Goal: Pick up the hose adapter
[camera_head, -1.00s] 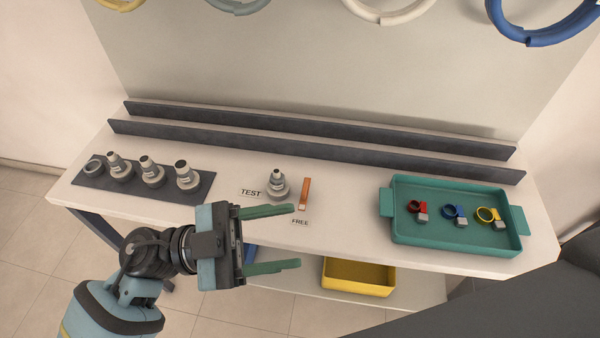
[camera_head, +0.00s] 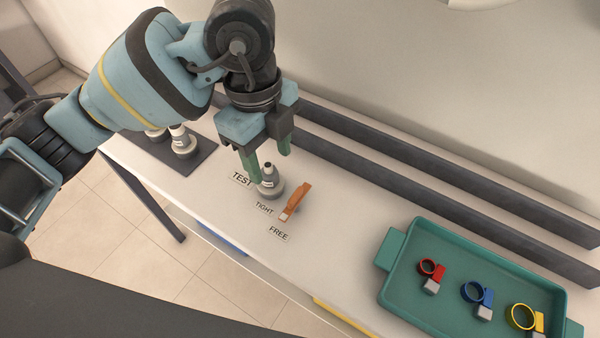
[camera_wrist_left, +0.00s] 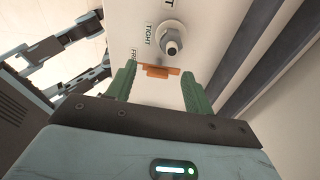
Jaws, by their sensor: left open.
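A grey hose adapter (camera_head: 269,184) with a dark tip stands upright on the white table beside the TEST label, next to an orange lever (camera_head: 297,202). My left gripper (camera_head: 267,160) is open, its green fingers pointing down close to the adapter's top. In the left wrist view, the adapter (camera_wrist_left: 173,42) shows beyond the open fingers (camera_wrist_left: 160,88), and the orange lever (camera_wrist_left: 158,71) shows between them. I see no grip on the adapter; contact cannot be told. More adapters (camera_head: 182,143) stand on a dark mat (camera_head: 198,155) at the left, partly hidden by my arm.
A teal tray (camera_head: 394,285) at the right holds red (camera_head: 431,268), blue (camera_head: 476,293) and yellow (camera_head: 523,317) ring clamps. Two dark rails (camera_head: 400,183) run along the back of the table. TIGHT and FREE labels lie beside the lever. The table between lever and tray is clear.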

